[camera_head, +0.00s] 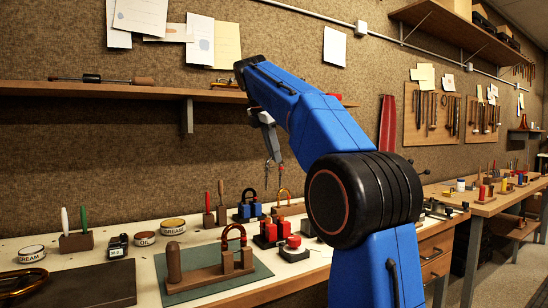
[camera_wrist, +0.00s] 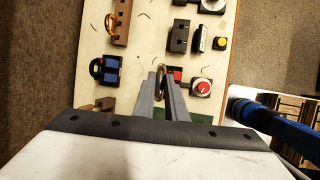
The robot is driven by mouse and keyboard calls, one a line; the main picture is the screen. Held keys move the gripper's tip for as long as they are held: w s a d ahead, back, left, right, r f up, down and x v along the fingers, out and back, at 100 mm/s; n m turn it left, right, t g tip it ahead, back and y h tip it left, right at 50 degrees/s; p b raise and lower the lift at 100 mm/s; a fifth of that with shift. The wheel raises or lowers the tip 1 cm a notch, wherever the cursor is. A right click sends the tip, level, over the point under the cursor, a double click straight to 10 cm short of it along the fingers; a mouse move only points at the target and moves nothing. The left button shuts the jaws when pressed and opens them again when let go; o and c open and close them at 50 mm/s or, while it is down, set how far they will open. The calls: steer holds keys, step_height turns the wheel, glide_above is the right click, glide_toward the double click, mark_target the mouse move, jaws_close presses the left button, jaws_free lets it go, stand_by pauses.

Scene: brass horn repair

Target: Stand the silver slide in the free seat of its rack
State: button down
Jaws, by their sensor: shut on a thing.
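My gripper (camera_head: 270,148) hangs above the bench. In the wrist view its two grey fingers (camera_wrist: 162,92) are shut on the slim silver slide (camera_wrist: 161,69), which is held in the air. In the head view the slide (camera_head: 268,165) is tiny, partly hidden by the gripper. A brown wooden rack (camera_head: 290,209) at the back holds a brass slide (camera_head: 283,195); it also shows in the wrist view (camera_wrist: 122,25). I cannot tell which rack has the free seat.
A wooden stand (camera_head: 205,276) with a post and copper bow sits on a green mat (camera_head: 262,271) at the front. Tins (camera_head: 173,226) and tool holders are at left; a shelf (camera_head: 120,92) hangs behind.

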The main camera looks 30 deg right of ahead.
steer(key=shift+r, duration=1.1)
